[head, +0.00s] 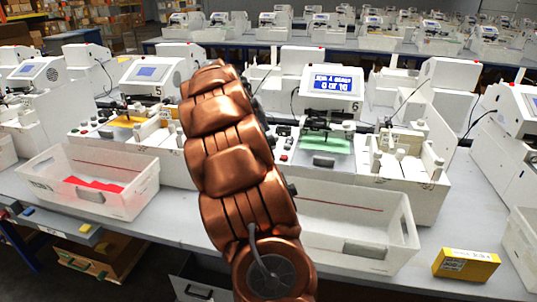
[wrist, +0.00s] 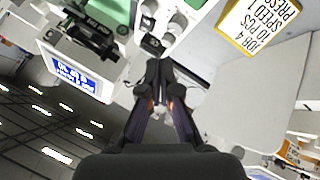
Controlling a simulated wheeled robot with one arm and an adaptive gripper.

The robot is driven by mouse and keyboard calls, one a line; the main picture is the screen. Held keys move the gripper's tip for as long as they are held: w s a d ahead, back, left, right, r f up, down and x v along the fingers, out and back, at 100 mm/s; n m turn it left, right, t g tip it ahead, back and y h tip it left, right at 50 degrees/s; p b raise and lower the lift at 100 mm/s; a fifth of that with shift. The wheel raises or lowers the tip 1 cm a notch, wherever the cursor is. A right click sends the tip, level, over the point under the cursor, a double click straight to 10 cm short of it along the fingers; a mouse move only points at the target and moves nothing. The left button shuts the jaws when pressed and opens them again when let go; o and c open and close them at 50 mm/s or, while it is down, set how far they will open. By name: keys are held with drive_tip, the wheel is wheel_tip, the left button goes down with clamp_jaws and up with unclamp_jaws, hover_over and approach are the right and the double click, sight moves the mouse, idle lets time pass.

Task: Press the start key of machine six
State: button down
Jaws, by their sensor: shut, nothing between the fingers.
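Machine six (head: 331,85) stands right of my arm in the head view. It is white, with a lit blue screen (head: 334,84), a "6" on its front and a green sheet (head: 325,145) on its bed. My arm covers its left part. Dark controls (head: 284,131) show beside my arm, too small to tell which is the start key. In the wrist view the blue screen (wrist: 75,72) is at the left, tilted. My gripper (wrist: 159,75) is shut and empty there, its tips close to the machine's white body. I cannot tell whether they touch it. The head view hides my gripper.
Machine five (head: 152,75) stands left of my arm. White bins (head: 90,178) sit at the table's front, one with red sheets. A yellow box (head: 466,265) lies at the front right. A yellow-framed job card (wrist: 258,25) is at the wrist view's upper right.

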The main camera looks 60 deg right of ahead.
drive_tip(key=shift+d+r, duration=0.1)
drive_tip(key=shift+d, duration=1)
drive_tip(key=shift+f, duration=0.2)
wheel_tip(320, 180, down, 7)
drive_tip(key=shift+f+b, duration=0.1)
drive_tip(key=shift+b, duration=0.85)
drive_tip(key=shift+f+b, duration=0.65)
drive_tip(key=shift+f, duration=0.05)
drive_tip(key=shift+f, duration=0.15)
drive_tip(key=shift+f+b, duration=0.25)
drive_tip(key=shift+b, duration=0.4)
